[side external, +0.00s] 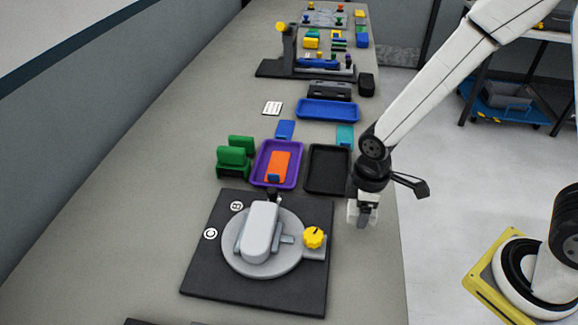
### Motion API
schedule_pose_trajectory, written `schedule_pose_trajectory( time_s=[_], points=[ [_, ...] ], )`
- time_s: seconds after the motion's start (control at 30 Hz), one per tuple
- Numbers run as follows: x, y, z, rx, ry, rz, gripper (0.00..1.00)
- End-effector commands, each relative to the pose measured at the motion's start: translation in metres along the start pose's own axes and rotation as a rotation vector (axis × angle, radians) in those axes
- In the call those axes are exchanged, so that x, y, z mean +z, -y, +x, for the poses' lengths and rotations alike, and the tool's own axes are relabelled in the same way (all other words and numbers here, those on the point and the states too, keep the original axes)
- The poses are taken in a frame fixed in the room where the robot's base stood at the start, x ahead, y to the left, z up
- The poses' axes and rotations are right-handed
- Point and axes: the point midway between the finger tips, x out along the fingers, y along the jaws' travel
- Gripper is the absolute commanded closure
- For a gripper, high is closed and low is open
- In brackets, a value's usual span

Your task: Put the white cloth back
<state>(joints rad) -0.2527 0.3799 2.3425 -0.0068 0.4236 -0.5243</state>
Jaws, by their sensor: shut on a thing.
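My gripper (364,215) hangs at the right side of the table, to the right of the black base plate and in front of the black tray. It is shut on a small white piece (353,213), which looks like the white cloth. The fingers hide part of it, so its full shape cannot be told. The black tray (327,170) is empty and lies just behind and left of my gripper.
A black plate (205,275) with a round grey fixture and yellow knob (314,237) stands left of my gripper. A purple tray (261,169) holds an orange piece (278,166). Green blocks (234,160), a blue tray (328,110) and a white card (272,108) lie further back.

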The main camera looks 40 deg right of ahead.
Motion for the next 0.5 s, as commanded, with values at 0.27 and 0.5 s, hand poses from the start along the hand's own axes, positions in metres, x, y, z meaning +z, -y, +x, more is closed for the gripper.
schedule_pose_trajectory(
  time_s=[0.27, 0.5],
  points=[
    [0.0, 0.0, 0.008, 0.0, 0.0, 0.0, 0.83],
    [0.0, 0.0, 0.028, -0.001, 0.001, 0.0, 0.83]
  ],
)
